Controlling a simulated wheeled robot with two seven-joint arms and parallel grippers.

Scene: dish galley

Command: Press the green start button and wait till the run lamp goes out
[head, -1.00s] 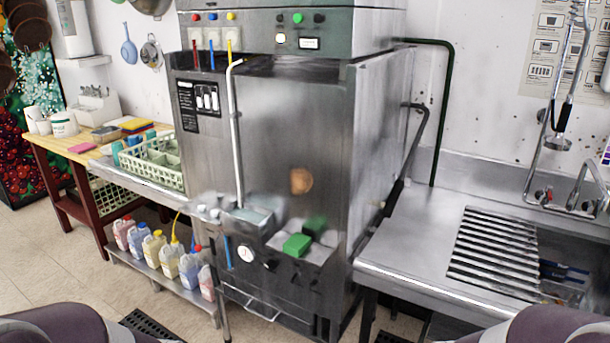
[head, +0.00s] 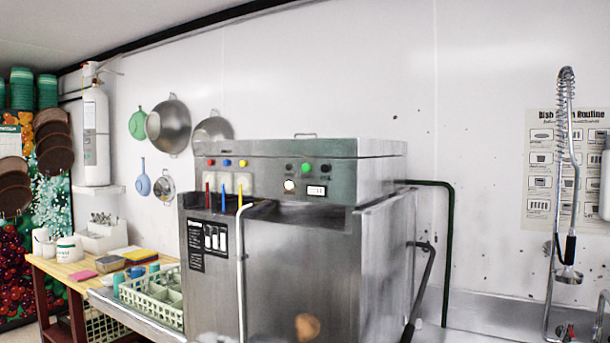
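The green start button (head: 306,168) sits on the upper front panel of the steel dish machine (head: 290,270), between two dark knobs or buttons. Below it is a round, bright cream-white lamp (head: 289,186) that looks lit. I see no label naming it as the run lamp. A small white display (head: 316,190) is just right of the lamp. Nothing touches or covers the green button. Neither of my grippers is in view.
A pale green rack (head: 150,304) stands on the counter left of the machine. A spray hose (head: 566,180) hangs over the sink area at right. A dark bent handle bar (head: 422,285) runs along the machine's right side. Space before the panel looks clear.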

